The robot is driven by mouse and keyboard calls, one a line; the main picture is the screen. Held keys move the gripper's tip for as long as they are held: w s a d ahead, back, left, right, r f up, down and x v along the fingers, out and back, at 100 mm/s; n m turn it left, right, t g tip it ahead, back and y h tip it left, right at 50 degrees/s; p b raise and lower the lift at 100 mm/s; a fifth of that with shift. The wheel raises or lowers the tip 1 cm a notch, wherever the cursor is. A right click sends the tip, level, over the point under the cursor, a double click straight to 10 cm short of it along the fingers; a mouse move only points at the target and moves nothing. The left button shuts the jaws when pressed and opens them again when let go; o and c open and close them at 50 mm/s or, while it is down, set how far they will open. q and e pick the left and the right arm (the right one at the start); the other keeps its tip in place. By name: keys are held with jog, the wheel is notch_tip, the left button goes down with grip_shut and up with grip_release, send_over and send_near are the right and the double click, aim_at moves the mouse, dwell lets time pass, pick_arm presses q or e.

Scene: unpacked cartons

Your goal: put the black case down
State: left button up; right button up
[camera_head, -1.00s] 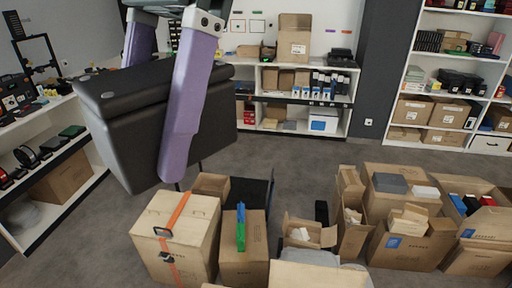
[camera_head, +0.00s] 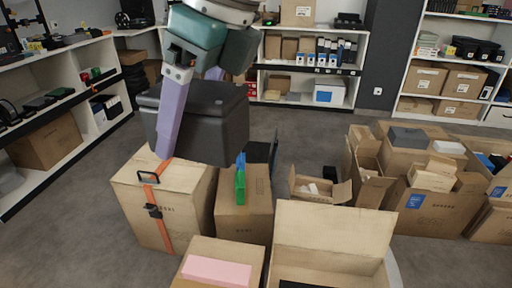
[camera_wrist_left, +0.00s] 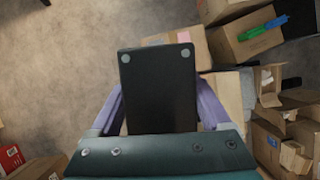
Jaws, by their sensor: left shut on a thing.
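The black case (camera_head: 215,118) is a dark box with a lid. My left gripper (camera_head: 178,125) is shut on it, with one purple finger across its near side and the other mostly hidden behind it. In the left wrist view the case (camera_wrist_left: 160,90) sits between both purple fingers of my left gripper (camera_wrist_left: 157,108). In the head view the case overlaps the back of the top of a closed carton with an orange strap (camera_head: 190,205). I cannot tell whether it touches the carton. My right gripper is not in view.
A carton with blue and green items (camera_head: 240,180) on top stands right of the strapped carton. Open cartons (camera_head: 330,230) fill the front and right. Shelves line the left (camera_head: 60,110) and back. Grey floor (camera_head: 285,128) is free behind the cartons.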

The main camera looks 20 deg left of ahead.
pick_arm(q)
jog(key=w+a+f+m+t+h+b, duration=0.1)
jog(key=f+m+b, duration=0.4)
jog(key=f+b, duration=1.1)
jog(key=w+a+f+m+t+h+b, duration=0.1)
jog(key=f+m+b, duration=0.4)
jog(key=f+b, duration=1.1)
jog(key=w+a+f+m+t+h+b, duration=0.1)
jog(key=w+a+f+m+b, duration=0.3)
jog(key=f+b, duration=1.2)
jog(key=shift+w+a+f+m+t+h, duration=0.15)
jog(key=shift+f+m+t, duration=0.2)
jog(key=shift+f, duration=1.6)
jog(key=shift+w+a+f+m+t+h, duration=0.15)
jog(key=shift+f+m+t, duration=0.2)
jog(key=shift+f, duration=1.6)
jog(key=shift+a+f+m+t, duration=0.2)
jog(key=shift+f+m, duration=0.2)
jog(key=shift+f, duration=1.55)
notch_tip(320, 180, down, 4)
jog(key=b, duration=0.3)
jog(key=shift+f, duration=0.1)
jog(key=o, duration=1.3)
